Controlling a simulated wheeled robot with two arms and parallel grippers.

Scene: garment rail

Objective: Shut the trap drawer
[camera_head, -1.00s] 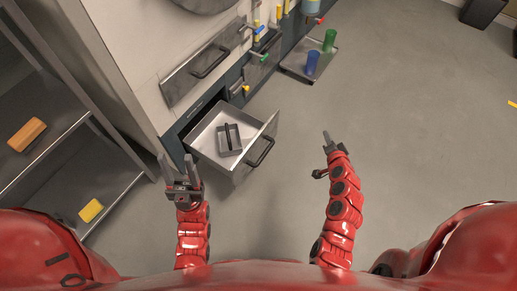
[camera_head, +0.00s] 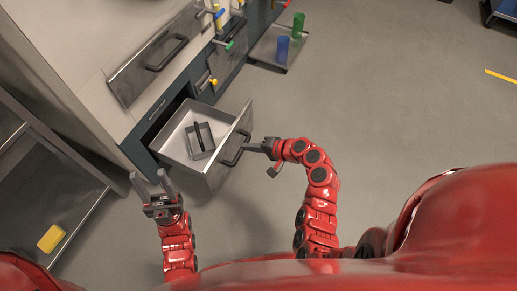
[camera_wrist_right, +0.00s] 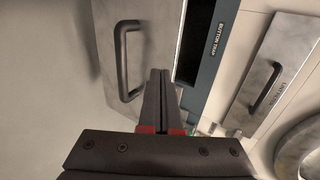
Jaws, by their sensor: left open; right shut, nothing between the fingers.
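The trap drawer (camera_head: 171,151) stands pulled out of the grey-blue cabinet, with a small tray with a dark bar (camera_head: 200,143) inside it. Its metal front carries a dark handle (camera_head: 236,149); the handle also shows in the right wrist view (camera_wrist_right: 122,62), with a "BUTTON TRAP" label (camera_wrist_right: 216,39) on the cabinet strip. My right gripper (camera_head: 252,147) is shut and empty, its tips close to the handle on the outer side of the front. I cannot tell whether they touch. Its fingers show in the right wrist view (camera_wrist_right: 160,78). My left gripper (camera_head: 154,184) is open and empty, left of and nearer than the drawer.
A closed metal panel with a handle (camera_head: 158,60) is above the drawer. A tray (camera_head: 263,54) with a blue cup (camera_head: 282,49) and a green cup (camera_head: 298,25) juts out further back. A shelf with a yellow block (camera_head: 51,238) is at left. The floor to the right is clear.

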